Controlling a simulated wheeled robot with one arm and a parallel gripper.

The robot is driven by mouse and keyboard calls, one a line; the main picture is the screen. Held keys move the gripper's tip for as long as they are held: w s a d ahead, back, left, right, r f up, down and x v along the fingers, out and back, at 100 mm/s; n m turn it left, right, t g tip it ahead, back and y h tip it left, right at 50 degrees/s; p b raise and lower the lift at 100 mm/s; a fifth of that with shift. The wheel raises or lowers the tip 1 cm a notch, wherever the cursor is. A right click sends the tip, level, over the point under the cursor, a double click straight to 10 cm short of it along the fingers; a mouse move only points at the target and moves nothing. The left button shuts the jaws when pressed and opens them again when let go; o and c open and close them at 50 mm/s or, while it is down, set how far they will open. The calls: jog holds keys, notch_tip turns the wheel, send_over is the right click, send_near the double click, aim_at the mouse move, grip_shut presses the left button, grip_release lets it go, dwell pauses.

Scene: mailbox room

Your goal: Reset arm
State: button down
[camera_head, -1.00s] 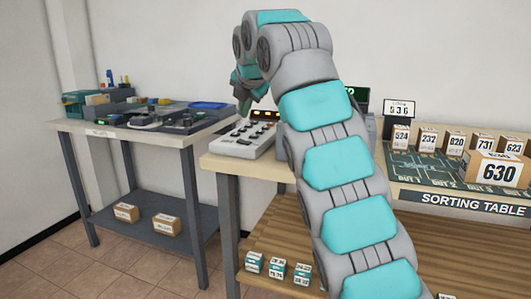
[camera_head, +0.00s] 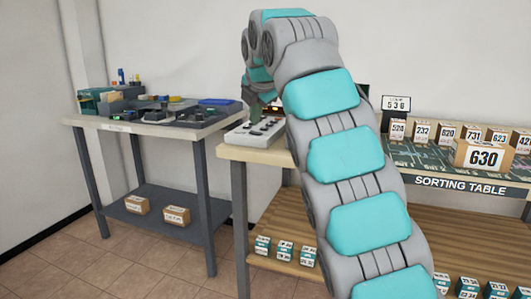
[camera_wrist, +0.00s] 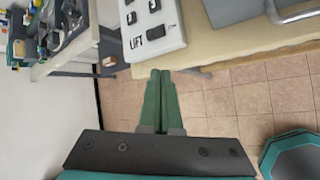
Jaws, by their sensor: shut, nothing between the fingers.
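My gripper (camera_wrist: 159,75) is shut and empty in the wrist view, its green fingers together. The fingertips point at the near edge of the table, just below the grey panel (camera_wrist: 152,22) marked LIFT, with floor tiles beneath. In the head view my grey and teal arm reaches up and bends down towards the panel (camera_head: 255,132) on the sorting table (camera_head: 460,185).
A side table (camera_head: 165,128) with tools and trays stands at the left, two boxes on its lower shelf. Floor shows between the tables.

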jog(key=s+d+f+m+g+h, duration=0.1)
jog(key=s+d+f+m+g, duration=0.1)
jog(key=s+d+f+m, duration=0.65)
jog(key=s+d+f+m+g+h, duration=0.1)
jog(key=s+d+f+m+g, duration=0.2)
jog(key=s+d+f+m, duration=0.6)
jog(key=s+f+m+g, duration=0.1)
jog(key=s+f+m, duration=0.2)
jog(key=s+f, duration=0.3)
jog(key=s+f+m+g, duration=0.2)
jog(key=s+f, duration=0.3)
jog(key=s, duration=1)
jog(key=s+f+m+g, duration=0.2)
jog(key=s+f+m, duration=0.3)
jog(key=s, duration=0.6)
jog(key=shift+s+f, duration=0.15)
jog(key=shift+f, duration=0.7)
